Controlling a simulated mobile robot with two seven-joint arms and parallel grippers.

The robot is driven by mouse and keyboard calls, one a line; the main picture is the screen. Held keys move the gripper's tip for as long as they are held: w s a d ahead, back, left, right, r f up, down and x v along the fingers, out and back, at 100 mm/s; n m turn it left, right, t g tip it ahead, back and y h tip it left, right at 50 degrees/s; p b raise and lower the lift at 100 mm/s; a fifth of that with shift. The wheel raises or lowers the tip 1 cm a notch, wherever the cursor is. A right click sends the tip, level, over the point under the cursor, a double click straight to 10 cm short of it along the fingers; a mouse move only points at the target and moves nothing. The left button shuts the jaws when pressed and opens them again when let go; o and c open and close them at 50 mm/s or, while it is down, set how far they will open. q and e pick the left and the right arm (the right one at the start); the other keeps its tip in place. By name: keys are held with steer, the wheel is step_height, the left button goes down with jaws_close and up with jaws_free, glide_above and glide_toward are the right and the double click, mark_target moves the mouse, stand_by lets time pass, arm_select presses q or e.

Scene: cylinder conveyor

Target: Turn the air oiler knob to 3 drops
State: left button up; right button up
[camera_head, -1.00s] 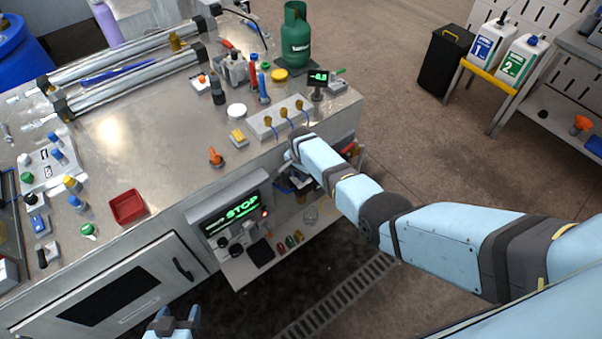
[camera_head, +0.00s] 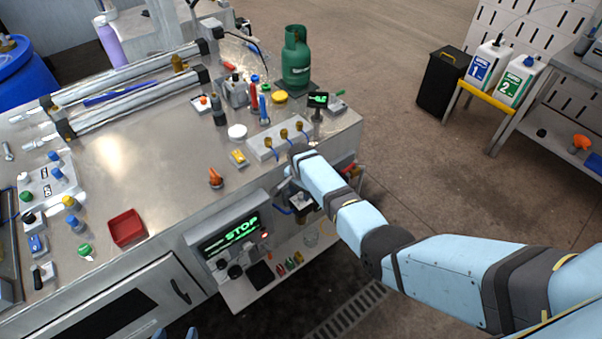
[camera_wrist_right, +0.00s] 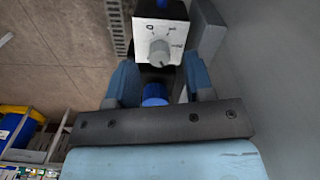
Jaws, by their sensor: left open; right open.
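A white box with a grey round knob (camera_wrist_right: 160,51) and dark dial marks on its face shows at the top of the right wrist view. The marks are too small to read. My right gripper (camera_wrist_right: 160,72) is open, its two blue fingers apart below and beside the box. The knob lies beyond the fingertips, and I cannot tell any contact. In the head view my right gripper (camera_head: 287,190) is at the workbench's right side, partly hidden by its wrist. My left gripper (camera_head: 175,334) is open, with only its fingertips showing at the bottom edge.
A blue cylinder (camera_wrist_right: 154,91) sits between the right fingers' bases in the wrist view. A grey wall (camera_wrist_right: 270,80) is close on the right.

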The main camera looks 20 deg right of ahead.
step_height(320, 180, up, 12)
steer(key=shift+f, duration=0.15)
stand_by(0.5)
steer(key=n+t, duration=0.2)
glide_toward(301, 195)
steer(key=s+d+f, duration=0.2)
steer(key=s, duration=0.2)
steer(key=s+d+f+n+t, duration=0.25)
steer(key=s+f+n, duration=0.2)
steer(key=s, duration=0.55)
steer(key=s+a+r+n+t+y, duration=0.1)
steer(key=s+r+n+t, duration=0.2)
steer(key=s, duration=0.7)
steer(key=s+a+r+n+t+y, duration=0.2)
steer(key=s+r+n+t, duration=0.1)
steer(key=s, duration=0.6)
steer(key=shift+s+a+n, duration=0.2)
steer(key=shift+s+n, duration=0.2)
steer(key=shift+n, duration=0.25)
steer(key=shift+r+t, duration=0.15)
steer(key=shift+t, duration=0.1)
